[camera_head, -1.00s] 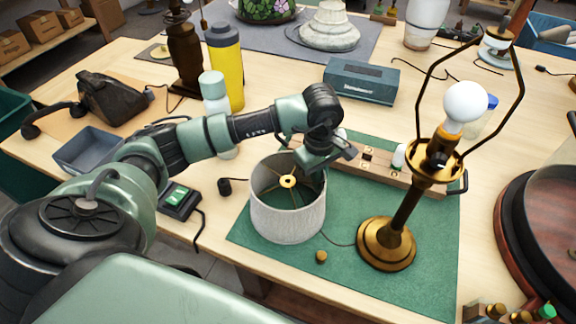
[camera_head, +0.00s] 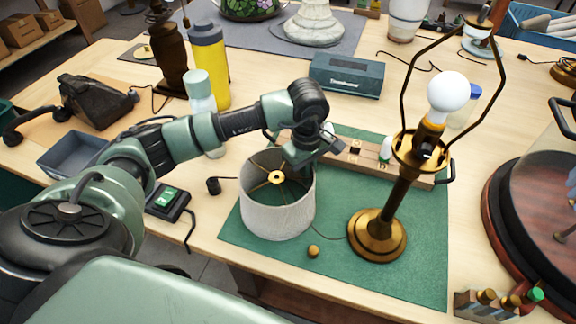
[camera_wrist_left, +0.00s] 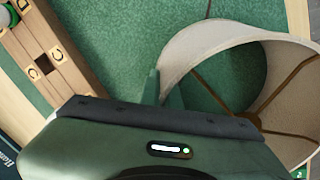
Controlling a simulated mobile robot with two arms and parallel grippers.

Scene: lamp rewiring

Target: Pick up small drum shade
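The small drum shade (camera_head: 278,210) is pale, with an open top and brass spokes inside. It stands upright on the green mat (camera_head: 420,265). My left gripper (camera_head: 308,163) is at its upper right rim. In the left wrist view, the shade (camera_wrist_left: 205,42) fills the right side. There the left gripper's narrow green fingers (camera_wrist_left: 164,90) lie close together, with the shade's wall between them. The fingers look shut on the wall, though the palm hides part of the contact. My right gripper is not in view.
A brass lamp (camera_head: 378,236) with a bulb and open harp stands right of the shade. A small brass knob (camera_head: 313,251) lies in front of it. A wooden block strip (camera_head: 365,155) lies behind. A dark switch box (camera_head: 168,201) sits to the left.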

